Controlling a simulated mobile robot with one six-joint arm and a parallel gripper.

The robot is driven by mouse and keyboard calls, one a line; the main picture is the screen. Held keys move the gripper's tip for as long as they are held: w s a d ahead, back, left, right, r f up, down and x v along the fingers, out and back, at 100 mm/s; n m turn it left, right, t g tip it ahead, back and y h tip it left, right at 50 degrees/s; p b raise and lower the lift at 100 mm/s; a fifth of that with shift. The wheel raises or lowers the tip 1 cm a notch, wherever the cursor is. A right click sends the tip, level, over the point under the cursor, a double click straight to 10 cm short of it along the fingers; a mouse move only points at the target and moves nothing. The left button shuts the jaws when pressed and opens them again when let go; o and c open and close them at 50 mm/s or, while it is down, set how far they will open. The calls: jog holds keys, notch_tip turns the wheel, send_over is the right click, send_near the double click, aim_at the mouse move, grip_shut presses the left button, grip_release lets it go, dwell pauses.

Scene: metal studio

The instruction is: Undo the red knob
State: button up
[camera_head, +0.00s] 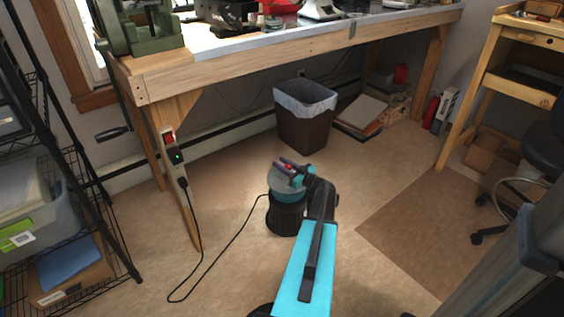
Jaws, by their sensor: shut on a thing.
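The red knob (288,167) is a small spot of red at the top of a round stand (285,215) on the floor, in the middle of the head view. The stand has a black ribbed body, a teal band and a pale grey disc on top. My gripper (287,165) is at the knob, its dark fingers on either side, shut on it. The fingers cover most of the knob, so its turn and its fastening cannot be seen. My teal and black arm reaches up from the bottom of the view and hides the stand's right side.
A wooden workbench (300,52) runs behind, with a dark bin (305,125) under it. A black cord (222,247) loops over the floor from the bench leg towards the stand. A wire shelf (95,190) is at left, a chair (545,150) at right.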

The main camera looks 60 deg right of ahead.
jog(key=o, duration=1.1)
jog(key=shift+c, duration=0.2)
jog(key=shift+s, duration=0.1)
jog(key=s+a+p, duration=0.2)
jog(key=s+p, duration=0.1)
jog(key=s, duration=1)
jog(key=shift+s+a, duration=0.15)
jog(key=shift+s, duration=0.05)
jog(key=shift+f, duration=0.1)
